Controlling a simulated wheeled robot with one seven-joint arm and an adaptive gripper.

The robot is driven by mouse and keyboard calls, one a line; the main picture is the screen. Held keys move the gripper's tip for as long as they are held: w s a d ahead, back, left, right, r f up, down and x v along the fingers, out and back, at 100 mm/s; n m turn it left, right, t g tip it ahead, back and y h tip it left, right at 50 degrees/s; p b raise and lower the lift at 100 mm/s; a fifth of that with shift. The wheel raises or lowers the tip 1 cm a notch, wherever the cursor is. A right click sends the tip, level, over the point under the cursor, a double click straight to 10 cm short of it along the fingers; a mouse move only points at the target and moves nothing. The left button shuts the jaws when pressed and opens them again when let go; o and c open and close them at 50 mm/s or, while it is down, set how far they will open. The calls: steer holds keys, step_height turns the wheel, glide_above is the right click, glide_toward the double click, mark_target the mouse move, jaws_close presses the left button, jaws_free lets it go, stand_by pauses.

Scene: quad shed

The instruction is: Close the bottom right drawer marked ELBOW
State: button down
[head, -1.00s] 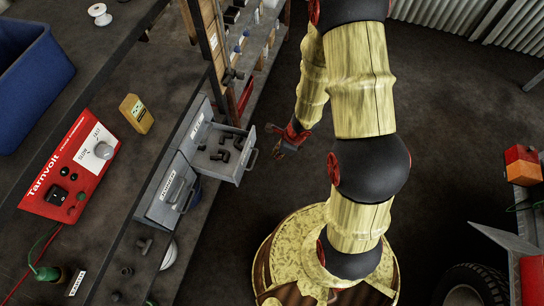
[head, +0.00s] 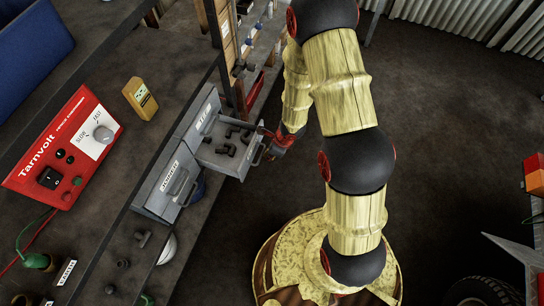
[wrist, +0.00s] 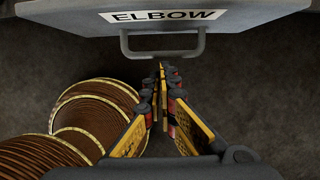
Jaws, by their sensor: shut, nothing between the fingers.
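The grey ELBOW drawer stands open in the head view, with its tray (head: 226,160) pulled out and several dark pipe elbows inside. In the wrist view its front (wrist: 225,17) carries the ELBOW label above a grey bar handle (wrist: 163,52). My gripper (wrist: 160,68) is shut and empty, its fingertips at or just short of the handle's bar; I cannot tell whether they touch. In the head view my gripper (head: 268,138) is beside the drawer's front, on its right, partly hidden by my arm.
A second grey labelled drawer (head: 170,185) sits beside the open one. On the bench are a red Tarnvolt box (head: 62,150), a yellow device (head: 140,98) and a blue bin (head: 30,50). The dark floor right of the drawers is clear near my base.

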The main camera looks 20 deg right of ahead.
mark_target(224, 145)
steer(key=shift+a, duration=0.1)
steer(key=w+a+p, duration=0.3)
steer(key=a, duration=0.1)
steer(key=w+a+p, duration=0.3)
steer(key=w+a, duration=0.1)
steer(key=a, duration=0.1)
steer(key=w+a+p, duration=0.3)
steer(key=a+p, duration=0.1)
steer(key=a, duration=0.1)
steer(key=shift+w+r, duration=0.15)
steer(key=shift+w, duration=0.25)
steer(key=shift+w+a+f+p, duration=0.2)
steer(key=shift+w+a+p, duration=0.4)
steer(key=shift+p, duration=0.05)
